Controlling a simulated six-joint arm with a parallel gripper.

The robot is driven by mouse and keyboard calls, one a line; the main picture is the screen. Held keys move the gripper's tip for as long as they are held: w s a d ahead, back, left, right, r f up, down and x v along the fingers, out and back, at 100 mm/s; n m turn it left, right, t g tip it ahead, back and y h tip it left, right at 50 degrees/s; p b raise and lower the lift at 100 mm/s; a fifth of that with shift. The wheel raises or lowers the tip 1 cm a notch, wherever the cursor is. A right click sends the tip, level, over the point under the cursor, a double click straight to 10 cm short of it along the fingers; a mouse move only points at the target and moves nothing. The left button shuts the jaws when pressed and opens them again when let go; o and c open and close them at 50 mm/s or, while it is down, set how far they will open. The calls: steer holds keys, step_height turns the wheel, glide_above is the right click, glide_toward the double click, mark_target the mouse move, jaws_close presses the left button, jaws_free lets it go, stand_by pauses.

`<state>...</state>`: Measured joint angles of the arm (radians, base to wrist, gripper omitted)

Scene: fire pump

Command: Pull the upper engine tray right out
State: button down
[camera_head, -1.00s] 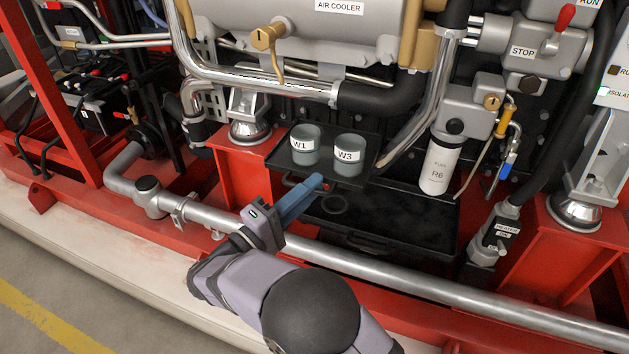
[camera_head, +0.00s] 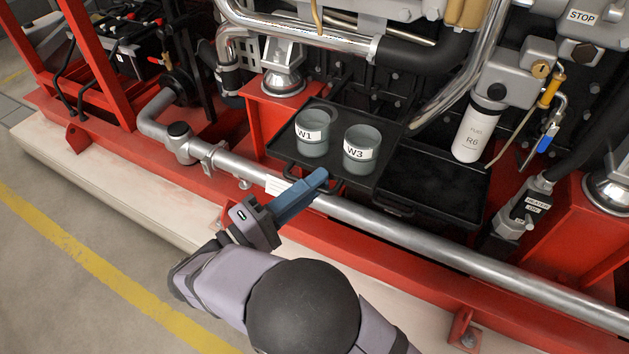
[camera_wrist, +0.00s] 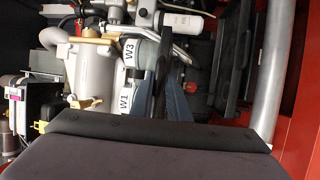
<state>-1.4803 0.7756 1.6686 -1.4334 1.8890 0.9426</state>
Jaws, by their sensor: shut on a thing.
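The upper engine tray (camera_head: 392,148) is a flat black tray. It sticks out over the lower tray, with its front edge near the silver pipe. Two grey cups stand upright on it, cup W1 (camera_head: 313,148) at left and cup W3 (camera_head: 360,164) at right. My gripper (camera_head: 320,179), with blue fingers, is shut at the tray's front edge. Its fingers hide the part they grip.
The black lower tray (camera_head: 440,185) lies below and to the right, its handle (camera_head: 394,207) facing front. A silver pipe (camera_head: 455,251) runs across the front. A white filter R6 (camera_head: 474,132) stands at right. The floor (camera_head: 90,270) in front is clear.

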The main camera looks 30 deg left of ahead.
steer(key=shift+s+a+r, duration=0.15)
steer(key=shift+s+r, duration=0.1)
steer(key=shift+r, duration=0.1)
steer(key=c, duration=1.9)
jaws_free()
steer(key=shift+o, duration=0.3)
steer(key=shift+s+r, duration=0.1)
steer(key=shift+s, duration=0.05)
steer(key=p+v, duration=0.1)
steer(key=v, duration=0.6)
steer(key=shift+f, duration=0.2)
